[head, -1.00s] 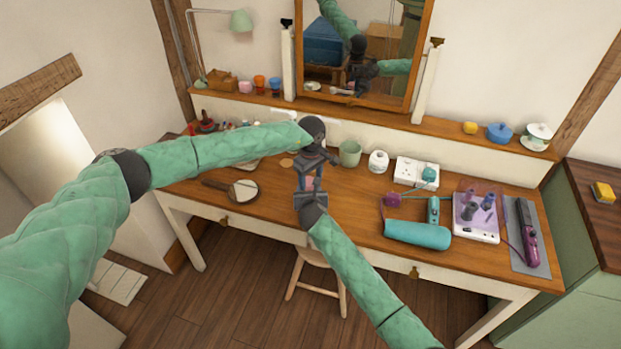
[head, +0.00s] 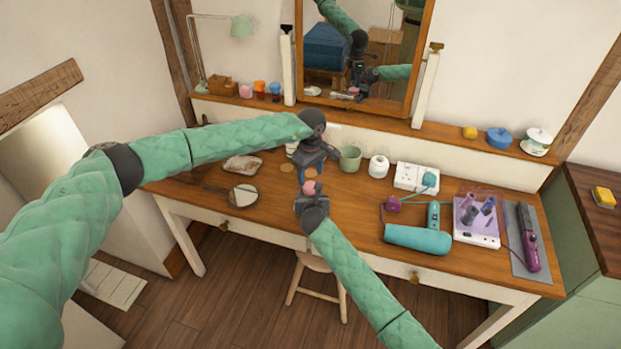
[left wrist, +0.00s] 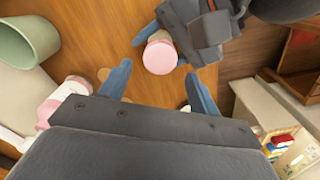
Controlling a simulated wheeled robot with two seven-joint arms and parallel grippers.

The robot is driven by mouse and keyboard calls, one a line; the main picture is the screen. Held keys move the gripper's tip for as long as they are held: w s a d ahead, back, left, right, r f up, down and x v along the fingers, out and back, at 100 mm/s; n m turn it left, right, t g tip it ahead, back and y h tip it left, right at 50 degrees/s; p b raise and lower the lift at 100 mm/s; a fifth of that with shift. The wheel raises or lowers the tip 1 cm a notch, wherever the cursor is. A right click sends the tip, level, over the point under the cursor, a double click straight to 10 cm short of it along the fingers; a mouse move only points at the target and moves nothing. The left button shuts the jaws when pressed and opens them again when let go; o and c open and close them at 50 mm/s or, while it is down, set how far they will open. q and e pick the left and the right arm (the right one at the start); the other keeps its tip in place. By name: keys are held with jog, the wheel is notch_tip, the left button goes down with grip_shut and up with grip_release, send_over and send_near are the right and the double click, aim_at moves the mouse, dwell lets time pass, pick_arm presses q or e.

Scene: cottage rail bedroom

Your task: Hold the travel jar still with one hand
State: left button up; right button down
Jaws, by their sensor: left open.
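The travel jar (left wrist: 160,57), with a round pink lid and a pale body, shows in the left wrist view. In the head view its pink lid (head: 309,187) shows between my two grippers. My left gripper (head: 310,174) is open and empty, above and behind the jar; its blue fingers (left wrist: 157,88) are spread in the left wrist view, apart from the lid. My right gripper (head: 310,194) is at the jar's near side. Its blue fingertips (left wrist: 165,46) show close beside the jar, one on each side; whether they press on it cannot be told.
The wooden dressing table (head: 345,230) also carries a green cup (head: 350,158) and a white pot (head: 379,166) close behind the grippers. A teal hair dryer (head: 417,239) and a white socket block (head: 414,177) lie to the right.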

aim_at(310, 186)
pick_arm(q)
notch_tip(310, 186, up, 3)
jog(key=m, duration=0.3)
jog(key=shift+r, duration=0.1)
jog(key=shift+f, duration=3.9)
jog(key=c, duration=1)
jog(key=shift+w+r+n, duration=0.1)
jog(key=shift+n, duration=1.4)
jog(key=o, duration=1.1)
